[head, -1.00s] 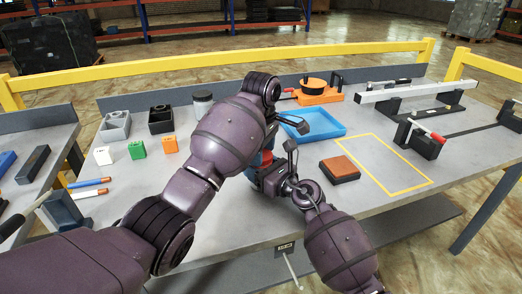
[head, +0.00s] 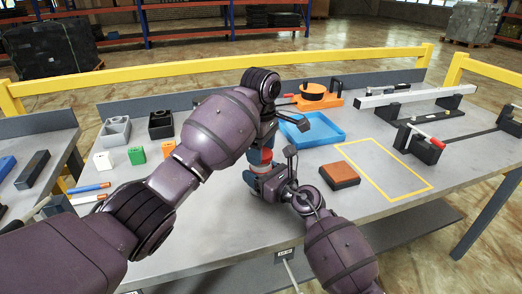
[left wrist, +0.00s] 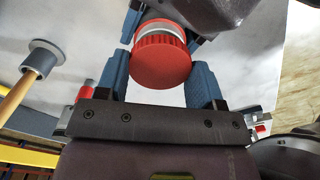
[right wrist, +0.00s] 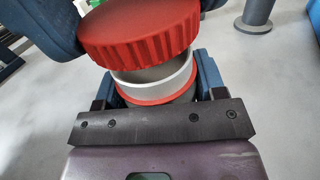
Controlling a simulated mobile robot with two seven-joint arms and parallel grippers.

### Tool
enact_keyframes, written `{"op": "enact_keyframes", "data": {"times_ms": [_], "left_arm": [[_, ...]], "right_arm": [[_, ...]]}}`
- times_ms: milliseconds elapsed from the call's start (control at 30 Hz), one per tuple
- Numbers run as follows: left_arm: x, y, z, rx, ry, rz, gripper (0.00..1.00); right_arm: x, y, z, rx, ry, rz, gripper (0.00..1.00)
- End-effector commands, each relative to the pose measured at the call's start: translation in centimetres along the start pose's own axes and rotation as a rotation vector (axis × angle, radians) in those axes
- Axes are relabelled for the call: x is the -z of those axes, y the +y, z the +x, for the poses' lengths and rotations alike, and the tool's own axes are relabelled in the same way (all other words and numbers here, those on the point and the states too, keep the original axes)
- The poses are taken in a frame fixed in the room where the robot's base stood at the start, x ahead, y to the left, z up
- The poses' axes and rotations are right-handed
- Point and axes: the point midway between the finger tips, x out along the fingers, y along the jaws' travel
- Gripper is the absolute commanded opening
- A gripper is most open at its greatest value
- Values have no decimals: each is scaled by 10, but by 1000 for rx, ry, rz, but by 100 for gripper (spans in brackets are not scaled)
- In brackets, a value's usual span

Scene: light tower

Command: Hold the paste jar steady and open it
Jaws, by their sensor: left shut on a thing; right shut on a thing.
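The paste jar (right wrist: 160,78) has a white neck with a red band below it, and a red ribbed lid (right wrist: 145,35) over the neck. The lid sits up and to the left of the neck in the right wrist view; I cannot tell whether it still touches. My left gripper (left wrist: 162,68) is shut on the lid (left wrist: 161,62), a blue finger on each side. My right gripper (right wrist: 160,85) is shut on the jar body below. In the head view the jar is mostly hidden between the two grippers, above the front part of the table.
A blue tray (head: 325,138) and an orange-brown block (head: 340,175) lie right of the grippers. A yellow outlined area (head: 385,168) is empty. The front table surface (head: 200,235) is clear.

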Motion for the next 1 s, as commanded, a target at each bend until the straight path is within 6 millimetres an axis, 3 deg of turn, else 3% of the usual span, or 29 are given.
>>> {"op": "enact_keyframes", "data": {"times_ms": [333, 700, 967, 1000], "left_arm": [[0, 0, -2, 0, 0, 0, 33], [0, 0, -38, -1, 2, -1, 33], [0, 0, -40, 1, -1, 0, 33], [0, 0, -40, 1, -1, 0, 33]], "right_arm": [[1, 0, 0, 0, 1, 0, 0], [1, 0, 0, 0, 1, 1, 0], [1, 0, 0, -1, 1, 0, 0], [1, 0, 0, -1, 1, 0, 65]]}}
